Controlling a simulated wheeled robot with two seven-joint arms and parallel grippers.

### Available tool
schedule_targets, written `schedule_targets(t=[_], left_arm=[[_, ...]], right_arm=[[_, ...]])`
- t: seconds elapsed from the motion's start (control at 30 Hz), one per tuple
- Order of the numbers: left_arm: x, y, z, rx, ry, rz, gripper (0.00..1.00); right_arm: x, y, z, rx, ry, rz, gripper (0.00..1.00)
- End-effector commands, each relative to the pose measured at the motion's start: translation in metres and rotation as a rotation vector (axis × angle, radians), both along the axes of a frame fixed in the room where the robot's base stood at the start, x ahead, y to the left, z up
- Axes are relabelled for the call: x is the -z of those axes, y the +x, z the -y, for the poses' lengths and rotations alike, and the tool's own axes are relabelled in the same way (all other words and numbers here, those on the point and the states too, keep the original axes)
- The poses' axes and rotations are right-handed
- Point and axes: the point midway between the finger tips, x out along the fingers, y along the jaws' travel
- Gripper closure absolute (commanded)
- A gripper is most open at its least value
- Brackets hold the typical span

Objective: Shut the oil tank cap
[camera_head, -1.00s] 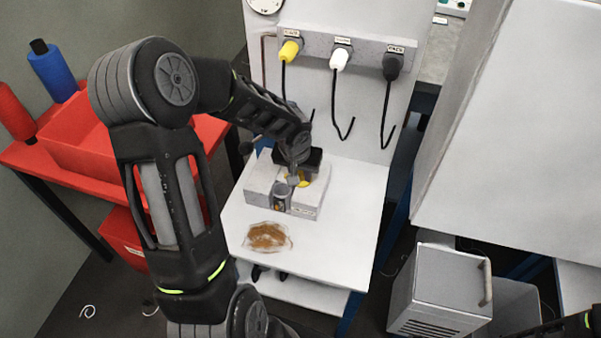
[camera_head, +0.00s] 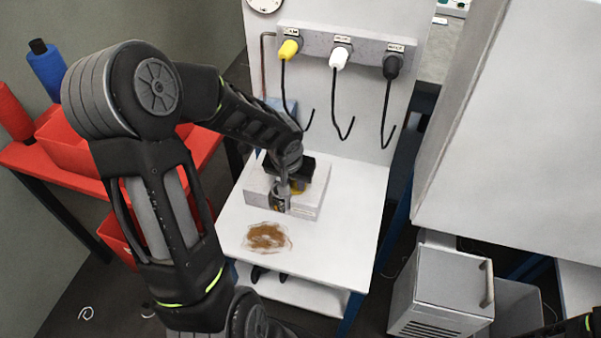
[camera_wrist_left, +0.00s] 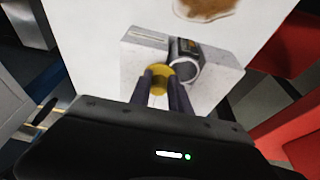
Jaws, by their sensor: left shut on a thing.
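The oil tank is a pale grey box (camera_head: 257,186) on the white table. In the left wrist view the tank (camera_wrist_left: 215,80) shows a dark-labelled round filler neck (camera_wrist_left: 186,60) with an open grey mouth. The yellow cap (camera_wrist_left: 159,74) is right beside the neck, between my left fingertips. My left gripper (camera_wrist_left: 163,86) is shut on it; whether cap and neck touch is unclear. In the head view my left gripper (camera_head: 282,186) is over the tank and hides most of the neck and cap. My right gripper is out of view.
A brown oil stain (camera_head: 267,237) lies on the white table (camera_head: 340,215) in front of the tank. Behind, a panel (camera_head: 350,48) holds yellow, white and black plugs with hanging hooks. Red bins (camera_head: 70,150) stand left. A grey cabinet (camera_head: 440,290) stands right.

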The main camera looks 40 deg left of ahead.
Motion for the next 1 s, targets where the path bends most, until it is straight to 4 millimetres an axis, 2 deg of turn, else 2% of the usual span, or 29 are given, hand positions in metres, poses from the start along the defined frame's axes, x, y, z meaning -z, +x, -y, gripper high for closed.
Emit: schedule_targets(t=[0.03, 0.37, 0.67, 1.0], left_arm=[[0.004, -0.005, -0.001, -0.007, -0.002, -0.014, 1.00], [0.004, -0.020, -0.010, -0.012, -0.001, -0.014, 1.00], [0.004, -0.021, -0.012, -0.013, 0.000, -0.014, 1.00], [0.003, -0.031, -0.024, -0.013, 0.002, -0.010, 1.00]], right_arm=[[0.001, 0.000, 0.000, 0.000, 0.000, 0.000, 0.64], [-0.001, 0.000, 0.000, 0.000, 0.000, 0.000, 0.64], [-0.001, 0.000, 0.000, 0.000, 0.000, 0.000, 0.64], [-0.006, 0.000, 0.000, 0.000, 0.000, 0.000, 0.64]])
